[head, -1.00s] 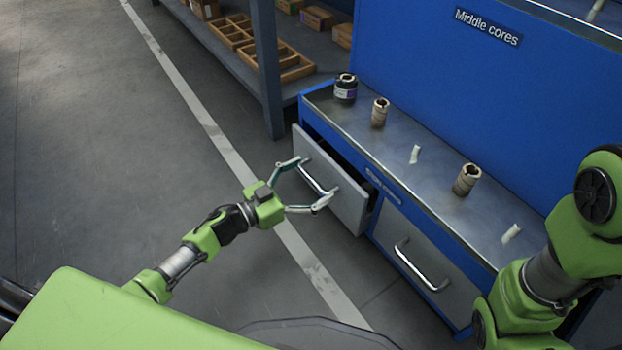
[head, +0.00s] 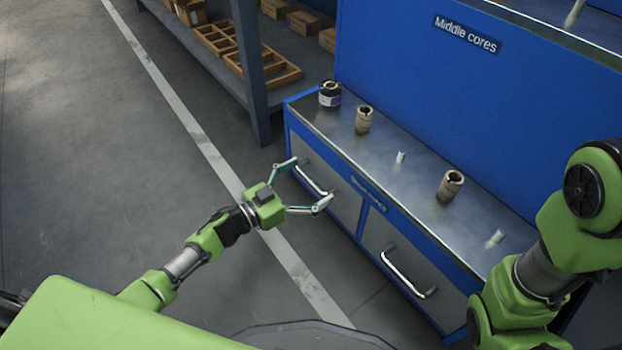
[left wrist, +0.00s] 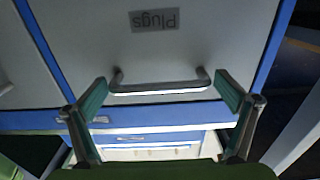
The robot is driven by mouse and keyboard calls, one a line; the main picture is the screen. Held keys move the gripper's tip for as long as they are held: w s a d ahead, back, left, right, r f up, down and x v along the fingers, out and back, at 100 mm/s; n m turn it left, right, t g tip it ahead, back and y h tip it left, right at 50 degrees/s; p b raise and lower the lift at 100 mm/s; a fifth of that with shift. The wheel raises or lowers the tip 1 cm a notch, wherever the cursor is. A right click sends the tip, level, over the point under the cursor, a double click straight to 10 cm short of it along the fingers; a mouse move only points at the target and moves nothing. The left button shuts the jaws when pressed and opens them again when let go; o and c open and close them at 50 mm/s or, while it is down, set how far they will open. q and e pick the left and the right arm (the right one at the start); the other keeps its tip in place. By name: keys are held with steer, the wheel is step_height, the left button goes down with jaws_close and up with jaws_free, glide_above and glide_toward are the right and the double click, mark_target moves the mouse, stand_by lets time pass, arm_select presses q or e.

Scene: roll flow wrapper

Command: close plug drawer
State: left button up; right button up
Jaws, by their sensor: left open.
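The plug drawer (head: 343,207) is the left grey drawer in the blue workbench, and its front looks flush with the cabinet. Its label "Plugs" (left wrist: 154,20) shows upside down in the left wrist view. My left gripper (head: 311,182) is open at the drawer front, with its fingertips near the two ends of the silver handle (left wrist: 160,89). I cannot tell whether the fingertips touch it. My right gripper is out of view; only my right arm shows at the right.
A second drawer with a handle (head: 406,272) is shut to the right. On the metal worktop (head: 420,192) stand a dark can (head: 329,95), brown cores (head: 363,120) and small white pieces. A shelf with wooden trays (head: 235,48) stands behind. The floor left is clear.

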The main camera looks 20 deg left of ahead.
arm_select(q)
steer(key=v, duration=1.1)
steer(key=shift+s+a, duration=0.3)
